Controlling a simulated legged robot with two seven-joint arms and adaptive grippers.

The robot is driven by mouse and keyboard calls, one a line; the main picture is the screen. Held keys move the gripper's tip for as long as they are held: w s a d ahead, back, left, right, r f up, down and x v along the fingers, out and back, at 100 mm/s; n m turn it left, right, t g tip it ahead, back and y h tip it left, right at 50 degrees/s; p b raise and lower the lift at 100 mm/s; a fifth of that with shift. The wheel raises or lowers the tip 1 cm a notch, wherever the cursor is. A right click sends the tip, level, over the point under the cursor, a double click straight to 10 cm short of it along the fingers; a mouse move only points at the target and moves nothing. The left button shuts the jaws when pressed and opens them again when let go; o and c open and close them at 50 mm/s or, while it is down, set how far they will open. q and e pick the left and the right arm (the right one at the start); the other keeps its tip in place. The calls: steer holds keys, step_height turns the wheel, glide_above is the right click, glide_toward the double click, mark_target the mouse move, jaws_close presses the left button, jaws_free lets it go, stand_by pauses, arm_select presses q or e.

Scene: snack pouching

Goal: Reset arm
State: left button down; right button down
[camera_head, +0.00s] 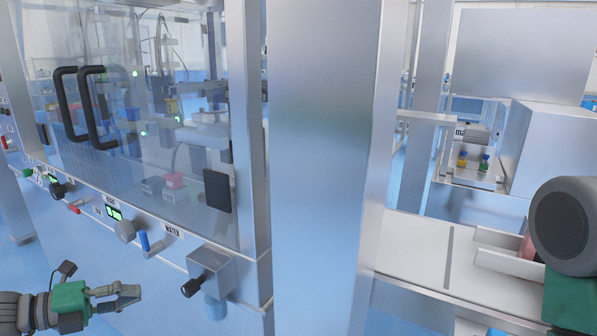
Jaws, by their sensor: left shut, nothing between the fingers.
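My left gripper (128,291) shows at the bottom left of the head view, its arm coming in from the left edge. Its fingers are shut with nothing between them. It is below the front panel of a machine (145,225) and touches nothing that I can see. Part of my right arm (563,228) shows at the right edge, grey and green. The right gripper itself is out of the picture.
A wide metal column (322,150) stands in the middle. The machine has black door handles (95,110), knobs, and a box with a black knob (212,268) jutting forward near my left gripper. A white conveyor-like surface (415,250) lies on the right.

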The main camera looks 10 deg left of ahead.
arm_select(q)
steer(key=s+d+f+m+g+y, duration=0.5)
steer(key=s+d+f+m+g, duration=0.4)
steer(key=s+d+f+m, duration=0.5)
steer(key=s+a+f+m+y, duration=0.1)
steer(key=s+m, duration=0.3)
steer(key=m, duration=0.5)
steer(key=s+a+f+m+y+p, duration=0.1)
steer(key=s+f+m+y, duration=0.2)
steer(key=m, duration=0.7)
steer(key=s+a+f+m+y, duration=0.1)
steer(key=s+f+m+y, duration=0.1)
steer(key=s+m, duration=0.4)
steer(key=m+y, duration=0.1)
steer(key=m, duration=0.2)
steer(key=shift+f+m+g+p, duration=0.15)
steer(key=shift+m+g+p, duration=0.15)
steer(key=shift+g, duration=0.1)
steer(key=shift+d, duration=0.2)
steer(key=shift+a, duration=0.1)
